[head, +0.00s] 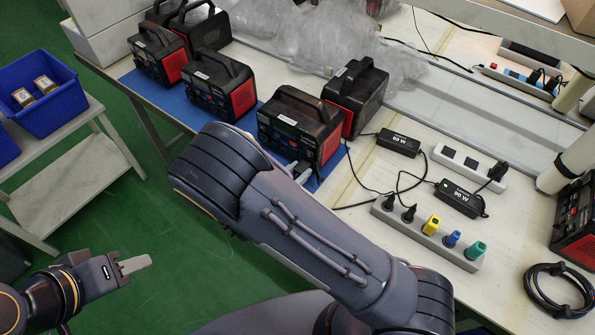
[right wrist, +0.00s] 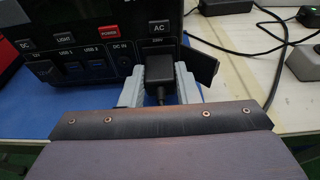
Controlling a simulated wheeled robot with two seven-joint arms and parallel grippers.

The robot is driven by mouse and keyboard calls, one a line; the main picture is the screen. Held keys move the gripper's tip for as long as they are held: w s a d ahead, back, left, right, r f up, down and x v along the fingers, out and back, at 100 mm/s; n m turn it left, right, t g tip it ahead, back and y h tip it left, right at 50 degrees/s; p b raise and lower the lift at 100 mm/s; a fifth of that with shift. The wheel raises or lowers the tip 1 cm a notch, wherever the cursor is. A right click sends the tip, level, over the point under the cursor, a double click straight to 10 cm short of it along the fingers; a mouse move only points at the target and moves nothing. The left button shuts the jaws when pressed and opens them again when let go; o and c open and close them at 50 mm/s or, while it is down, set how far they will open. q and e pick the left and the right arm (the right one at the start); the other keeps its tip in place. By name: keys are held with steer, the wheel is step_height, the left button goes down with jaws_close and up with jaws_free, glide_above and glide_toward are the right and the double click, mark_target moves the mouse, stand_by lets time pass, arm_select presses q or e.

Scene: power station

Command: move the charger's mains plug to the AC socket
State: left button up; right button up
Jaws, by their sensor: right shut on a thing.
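The power station (head: 300,125), black and red, stands at the front of the bench, its front panel (right wrist: 100,50) facing my right wrist camera. Its AC button (right wrist: 158,27) sits above the black mains plug (right wrist: 160,80). My right gripper (right wrist: 158,92) is shut on this plug, one pale finger on each side. The plug is up against the panel below the AC label and hides the AC socket; I cannot tell how deep it sits. A black flap (right wrist: 204,63) stands open beside it. My right arm covers much of this in the head view. My left gripper (head: 132,264) hangs over the green floor, empty.
Two black charger bricks (head: 398,142) (head: 460,198) lie on the bench with loose cables. A white strip (head: 425,232) holds several plugs. Other power stations (head: 220,85) stand behind on a blue mat. A blue bin (head: 45,100) is on the left cart.

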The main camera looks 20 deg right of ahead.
steer(key=shift+w+d, duration=0.1)
steer(key=shift+d, duration=0.05)
steer(key=o, duration=1.2)
steer(key=shift+c, duration=0.2)
steer(key=v, duration=0.8)
steer(key=shift+b, duration=0.45)
steer(key=shift+w, duration=0.1)
